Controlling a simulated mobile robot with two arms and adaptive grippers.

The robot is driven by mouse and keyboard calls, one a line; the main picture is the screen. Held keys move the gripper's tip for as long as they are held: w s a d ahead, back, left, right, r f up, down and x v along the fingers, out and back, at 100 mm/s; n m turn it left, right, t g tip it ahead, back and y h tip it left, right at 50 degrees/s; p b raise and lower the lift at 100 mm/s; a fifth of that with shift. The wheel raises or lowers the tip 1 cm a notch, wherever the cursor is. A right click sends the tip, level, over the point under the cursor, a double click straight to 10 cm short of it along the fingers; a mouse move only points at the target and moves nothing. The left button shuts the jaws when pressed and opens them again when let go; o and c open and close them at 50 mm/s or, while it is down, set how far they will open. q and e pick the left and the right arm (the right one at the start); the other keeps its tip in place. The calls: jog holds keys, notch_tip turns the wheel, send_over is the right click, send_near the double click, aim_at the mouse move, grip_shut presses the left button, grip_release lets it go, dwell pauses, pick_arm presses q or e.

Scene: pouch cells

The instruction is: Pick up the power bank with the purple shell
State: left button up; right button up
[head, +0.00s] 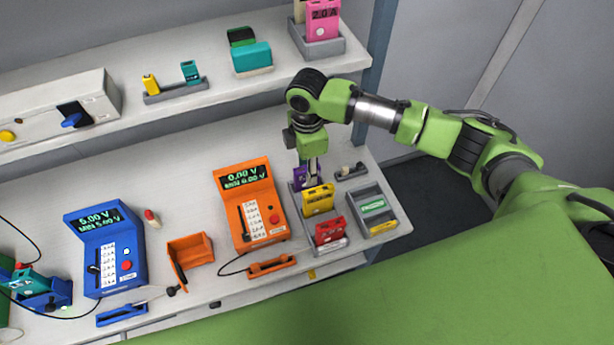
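The power bank with the purple shell (299,177) stands in the rear slot of a grey rack on the bench, behind a yellow power bank (318,200) and a red power bank (329,230). Only part of the purple shell shows. My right gripper (315,172) points down over the rear of the rack, right at the purple power bank and overlapping it in the picture. Its fingers are small and partly hidden, so I cannot tell whether they are open, shut or touching the shell. My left gripper is not in view.
A grey tray (386,228) stands right of the rack, with a small holder (352,172) behind it. An orange meter (249,208) stands close to the left; a blue meter (105,250) is farther left. The upper shelf (215,98) runs behind my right wrist.

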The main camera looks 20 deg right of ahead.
grip_shut()
